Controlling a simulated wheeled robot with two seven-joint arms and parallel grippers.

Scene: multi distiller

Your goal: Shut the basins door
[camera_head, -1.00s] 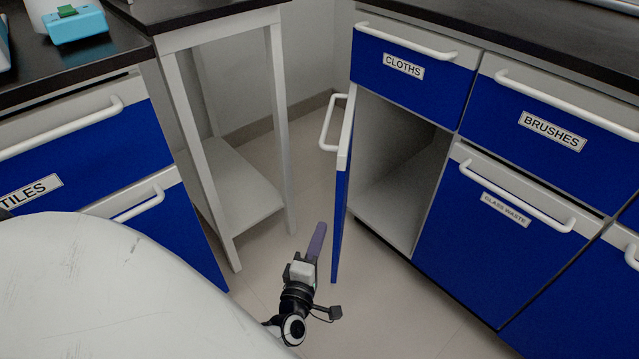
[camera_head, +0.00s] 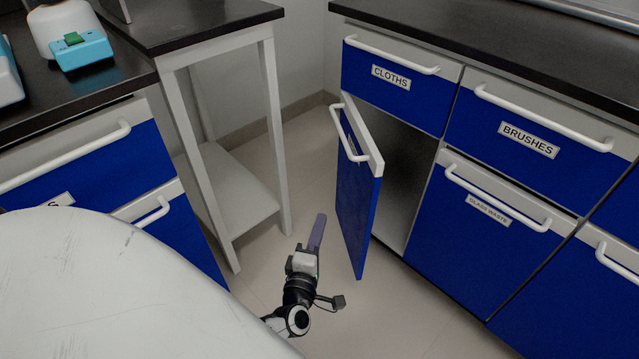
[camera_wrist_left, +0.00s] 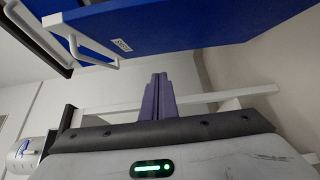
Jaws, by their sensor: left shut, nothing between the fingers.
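A blue door (camera_head: 358,205) with a white top edge and a white bar handle (camera_head: 357,135) stands partly open below the CLOTHS drawer, its outer face angled toward me. No label reads on it from here. The dark inside of the cabinet (camera_head: 405,165) shows behind it. My left gripper (camera_head: 318,222), with purple fingers, is low and just left of the door's outer face, shut and empty; a gap shows between them. In the left wrist view the fingers (camera_wrist_left: 159,90) are together, below a blue panel (camera_wrist_left: 190,28) with a white handle and a small unreadable label. My right gripper is not in view.
The CLOTHS drawer (camera_head: 395,82), BRUSHES drawer (camera_head: 535,135) and GLASS WASTE door (camera_head: 480,220) are closed. A white-legged table (camera_head: 215,35) with a low shelf stands left of the door. Bare floor (camera_head: 300,155) lies between the table and the door.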

